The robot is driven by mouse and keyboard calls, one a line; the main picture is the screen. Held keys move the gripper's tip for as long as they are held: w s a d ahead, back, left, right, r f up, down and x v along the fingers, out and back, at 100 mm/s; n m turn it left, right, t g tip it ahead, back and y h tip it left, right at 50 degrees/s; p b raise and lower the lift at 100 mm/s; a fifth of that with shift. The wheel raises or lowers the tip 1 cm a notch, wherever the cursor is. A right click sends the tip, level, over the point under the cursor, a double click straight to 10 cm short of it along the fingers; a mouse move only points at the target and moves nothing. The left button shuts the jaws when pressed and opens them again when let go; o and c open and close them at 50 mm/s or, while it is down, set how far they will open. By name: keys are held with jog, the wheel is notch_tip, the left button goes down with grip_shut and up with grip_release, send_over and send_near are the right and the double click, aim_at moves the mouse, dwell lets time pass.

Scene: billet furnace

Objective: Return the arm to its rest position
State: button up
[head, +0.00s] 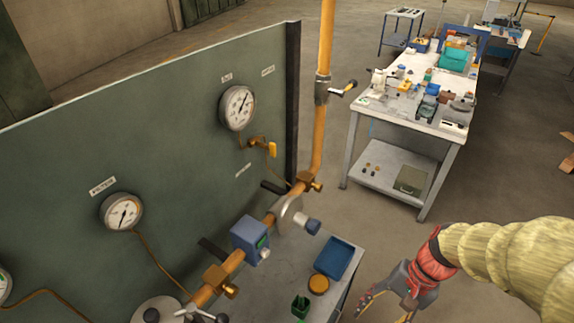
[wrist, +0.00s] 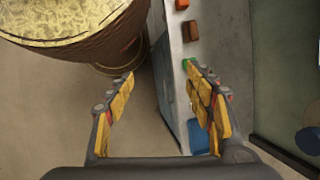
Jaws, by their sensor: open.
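My arm, in a ribbed yellow sleeve with a red wrist part, comes in from the right edge of the head view. My gripper (head: 384,306) is at the lower right, beside the small grey bench below the panel. Its fingers are spread and the lower one is partly cut off by the frame edge. In the wrist view my gripper (wrist: 160,74) shows two yellow-padded fingers wide apart with nothing held between them. The right finger overlaps the edge of a pale bench (wrist: 174,85) in the picture; I cannot tell the gap.
A green panel (head: 170,110) with gauges and an orange pipe (head: 325,45) stands left. A blue tray (head: 334,258) sits on the small bench. A cluttered worktable (head: 445,143) stands behind. A round brown tub (wrist: 85,45) shows at the wrist view's upper left. Floor between is clear.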

notch_tip(320, 180, up, 10)
jog(key=a+n+t+h+b, duration=0.2)
jog(key=n+t+h+b, duration=0.2)
jog(key=n+t+b, duration=0.3)
jog(key=shift+a+b, duration=0.25)
jog(key=shift+b, duration=0.55)
jog(key=shift+f, duration=0.1)
jog(key=shift+c, duration=0.5)
dwell(2.1)
